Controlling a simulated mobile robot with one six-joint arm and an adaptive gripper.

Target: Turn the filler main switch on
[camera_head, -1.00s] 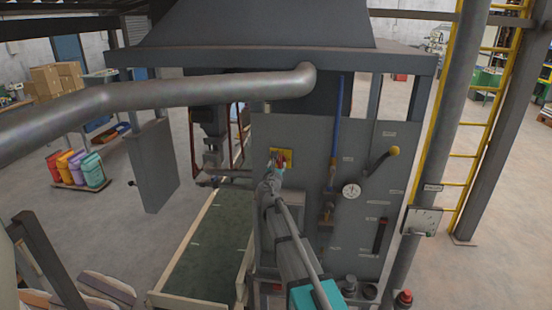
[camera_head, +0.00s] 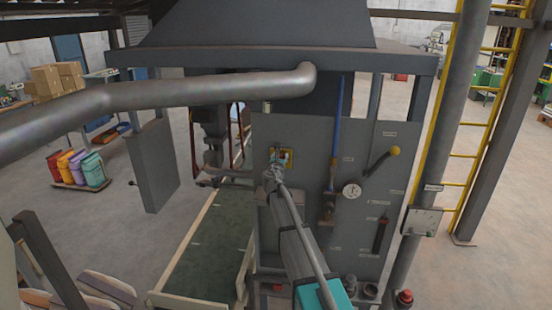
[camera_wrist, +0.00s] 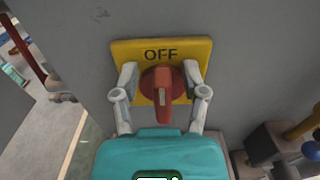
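The main switch is a red rotary knob (camera_wrist: 162,86) with a pale pointer stripe, on a yellow plate (camera_wrist: 190,50) marked OFF at the top. The stripe stands close to upright in the wrist view. In the head view the yellow plate (camera_head: 290,153) is on the grey cabinet front, mostly hidden behind my gripper (camera_head: 281,160). In the wrist view my gripper (camera_wrist: 160,72) is open, with one finger on each side of the knob and the tips near the plate. Small gaps seem to remain between fingers and knob; contact cannot be told.
The grey cabinet panel (camera_head: 350,235) also carries a round gauge (camera_head: 352,191), a blue pipe (camera_head: 337,120) and a yellow-ended lever (camera_head: 394,151) to the right of the switch. A thick grey pipe (camera_head: 200,92) crosses above my arm. A green conveyor bed (camera_head: 205,260) lies left.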

